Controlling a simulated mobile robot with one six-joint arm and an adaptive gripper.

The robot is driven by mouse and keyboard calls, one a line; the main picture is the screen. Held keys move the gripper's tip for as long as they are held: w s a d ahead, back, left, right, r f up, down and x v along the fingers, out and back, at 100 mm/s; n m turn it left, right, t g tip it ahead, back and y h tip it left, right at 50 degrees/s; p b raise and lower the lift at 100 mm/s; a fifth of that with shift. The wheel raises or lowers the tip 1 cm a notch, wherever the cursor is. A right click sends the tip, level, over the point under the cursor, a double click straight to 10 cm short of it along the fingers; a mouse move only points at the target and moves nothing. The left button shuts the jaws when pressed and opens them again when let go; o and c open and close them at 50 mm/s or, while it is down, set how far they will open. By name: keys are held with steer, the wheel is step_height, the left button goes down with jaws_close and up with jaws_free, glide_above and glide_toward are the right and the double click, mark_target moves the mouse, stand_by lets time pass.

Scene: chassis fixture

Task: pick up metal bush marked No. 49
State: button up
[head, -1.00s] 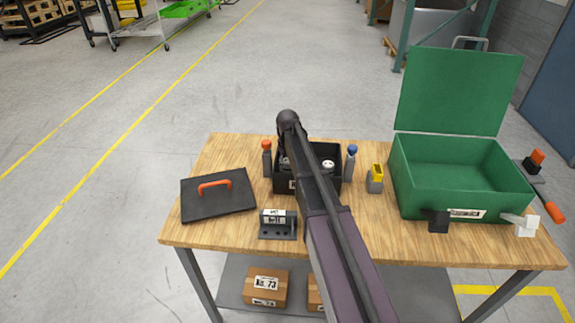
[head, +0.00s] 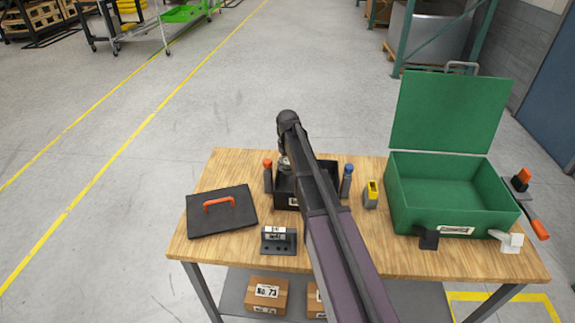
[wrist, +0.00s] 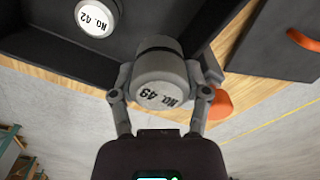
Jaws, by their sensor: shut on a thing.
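The metal bush marked No. 49 (wrist: 162,85) is a grey cylinder with a white end face, its label upside down in the wrist view. My gripper (wrist: 167,74) is shut on it, one finger on each side. The bush and the gripper tip (head: 284,160) show only in part beside my arm in the head view, over the far left of the black open box (head: 281,203). In the wrist view another bush, marked No. 42 (wrist: 97,17), stands inside the box. My arm hides much of the box in the head view.
A black lid with an orange handle (head: 236,219) lies left, a small labelled fixture (head: 278,247) in front. An open green case (head: 400,212) and yellow-grey item (head: 370,196) stand right.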

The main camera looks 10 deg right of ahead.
steer(key=shift+r, duration=0.5)
stand_by(0.4)
